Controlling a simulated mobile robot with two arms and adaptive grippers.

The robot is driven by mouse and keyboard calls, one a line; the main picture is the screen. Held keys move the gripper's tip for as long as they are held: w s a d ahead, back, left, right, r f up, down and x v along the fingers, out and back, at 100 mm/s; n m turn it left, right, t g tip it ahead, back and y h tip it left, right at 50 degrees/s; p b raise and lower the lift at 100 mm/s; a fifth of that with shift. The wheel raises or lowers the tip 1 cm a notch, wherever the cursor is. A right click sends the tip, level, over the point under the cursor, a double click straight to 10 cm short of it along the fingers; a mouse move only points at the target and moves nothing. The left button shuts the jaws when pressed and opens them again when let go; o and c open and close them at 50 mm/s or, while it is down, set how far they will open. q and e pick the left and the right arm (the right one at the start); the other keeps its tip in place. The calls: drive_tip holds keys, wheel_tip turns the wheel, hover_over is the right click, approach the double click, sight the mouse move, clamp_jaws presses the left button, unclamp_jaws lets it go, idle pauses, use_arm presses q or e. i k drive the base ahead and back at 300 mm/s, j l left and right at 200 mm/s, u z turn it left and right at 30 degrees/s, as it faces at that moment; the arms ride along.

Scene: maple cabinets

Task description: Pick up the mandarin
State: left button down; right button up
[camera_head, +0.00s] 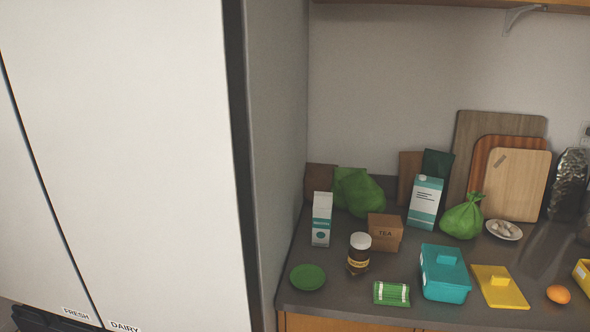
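The mandarin (558,294) is a small orange ball. It lies on the grey countertop (445,318) near its front edge, at the lower right of the head view. A yellow lid is to its left and a yellow container is to its right, and both look apart from it. Nothing covers the mandarin. Neither of my grippers shows in this view.
A yellow container (584,275) is cut off at right. A white fridge (125,150) fills the left. Cutting boards (517,185) lean behind.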

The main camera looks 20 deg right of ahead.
sight(558, 293)
drive_tip(key=z, duration=2.35)
